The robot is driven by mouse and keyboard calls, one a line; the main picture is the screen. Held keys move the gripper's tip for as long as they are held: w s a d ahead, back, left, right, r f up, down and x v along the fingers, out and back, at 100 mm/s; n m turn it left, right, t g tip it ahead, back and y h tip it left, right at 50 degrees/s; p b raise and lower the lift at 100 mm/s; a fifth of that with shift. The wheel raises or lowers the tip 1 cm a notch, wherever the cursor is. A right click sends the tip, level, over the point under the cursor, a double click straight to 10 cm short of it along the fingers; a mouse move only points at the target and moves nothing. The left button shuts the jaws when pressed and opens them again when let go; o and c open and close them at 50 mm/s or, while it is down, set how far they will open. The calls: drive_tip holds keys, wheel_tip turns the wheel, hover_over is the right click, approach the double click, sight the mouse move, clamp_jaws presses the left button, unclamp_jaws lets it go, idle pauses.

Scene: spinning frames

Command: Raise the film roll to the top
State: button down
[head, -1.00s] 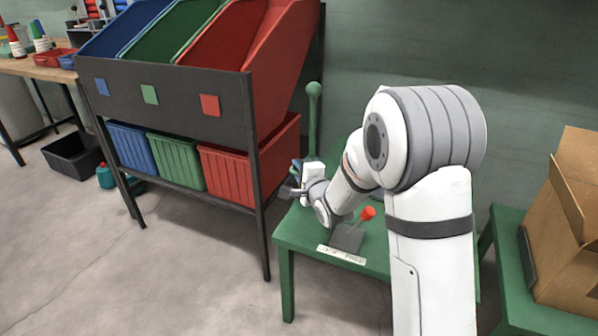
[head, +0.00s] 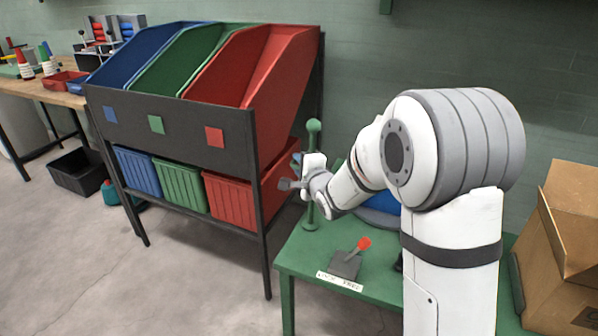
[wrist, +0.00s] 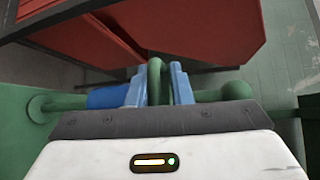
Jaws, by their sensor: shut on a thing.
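A green post (head: 312,150) with a ball top (head: 313,125) stands on the green table. In the wrist view the post lies sideways, with its round base (wrist: 38,106) at left and its ball (wrist: 239,90) at right. My gripper (head: 291,172) is at the upper part of the post, below the ball. In the wrist view its blue fingers (wrist: 158,88) are shut on a green loop (wrist: 155,68) at the post. A blue roll-like piece (wrist: 107,97) lies along the post between base and fingers. It looks like the film roll; I cannot tell how it joins the loop.
Red, green and blue bins stand in a dark rack (head: 180,125) at left, close to my gripper. The green table (head: 310,262) holds a grey block with a red-tipped lever (head: 362,244). A blue thing (head: 382,203) is partly behind my arm. A cardboard box (head: 560,250) is at right.

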drive_tip(key=shift+r, duration=0.3)
drive_tip(key=c, duration=1.5)
unclamp_jaws()
drive_tip(key=p+v, duration=0.1)
drive_tip(key=v, duration=0.6)
drive_tip(key=shift+s+d+r, duration=0.1)
drive_tip(key=shift+s, duration=0.3)
